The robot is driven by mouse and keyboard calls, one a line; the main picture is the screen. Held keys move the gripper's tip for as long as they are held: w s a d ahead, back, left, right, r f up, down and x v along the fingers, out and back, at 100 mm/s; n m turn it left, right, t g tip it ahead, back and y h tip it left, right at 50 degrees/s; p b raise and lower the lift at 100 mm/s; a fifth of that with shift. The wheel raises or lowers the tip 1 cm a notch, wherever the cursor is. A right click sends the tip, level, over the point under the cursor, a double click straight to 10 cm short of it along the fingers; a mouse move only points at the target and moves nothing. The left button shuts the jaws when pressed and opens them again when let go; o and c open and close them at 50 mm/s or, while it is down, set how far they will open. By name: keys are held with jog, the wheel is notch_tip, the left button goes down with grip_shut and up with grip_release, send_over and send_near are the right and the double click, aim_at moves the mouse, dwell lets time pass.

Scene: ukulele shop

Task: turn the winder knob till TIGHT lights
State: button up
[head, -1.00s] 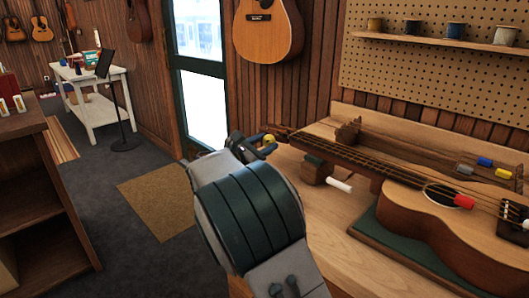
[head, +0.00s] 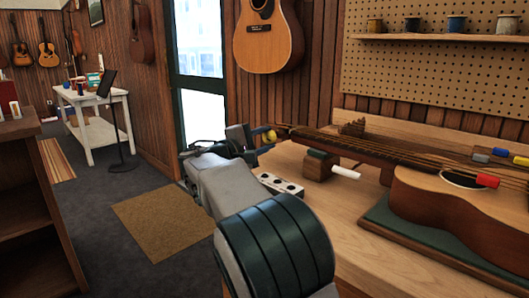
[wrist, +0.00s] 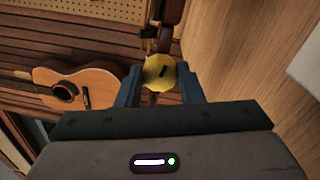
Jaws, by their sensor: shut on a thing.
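The winder knob is a small yellow disc (wrist: 158,74) with a dark mark on its face, seen in the wrist view. It sits between the two fingers of my gripper (wrist: 160,82), which are shut on it. In the head view the yellow knob (head: 270,135) is at the headstock end of the ukulele (head: 425,205), with my gripper (head: 262,140) at it from the left. The ukulele lies on a green mat on the bench. No lit TIGHT sign can be made out.
A pale block with dark round spots (head: 281,184) lies on the bench (head: 330,228) beside my arm. A white-handled tool (head: 344,172) sticks out by the neck rest (head: 320,166). A guitar (head: 268,40) hangs on the wall above. Open floor lies left of my arm.

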jog(key=m+b, duration=0.2)
jog(key=m, duration=0.1)
jog(key=m+b, duration=0.1)
jog(key=b, duration=0.1)
jog(key=shift+f+m, duration=0.25)
jog(key=shift+m, duration=0.05)
jog(key=shift+r+m+g+b, duration=0.15)
jog(key=shift+m+g+b, duration=0.15)
jog(key=shift+m+b, duration=1.05)
jog(key=shift+r+m, duration=0.1)
jog(key=shift+m, duration=0.15)
jog(key=o, duration=0.7)
jog(key=shift+a, duration=0.15)
jog(key=p+v, duration=0.2)
jog(key=v, duration=1)
jog(key=shift+s+a+p, duration=0.15)
jog(key=shift+a+p, duration=0.05)
jog(key=shift+p, duration=0.15)
jog(key=shift+s+a, duration=0.45)
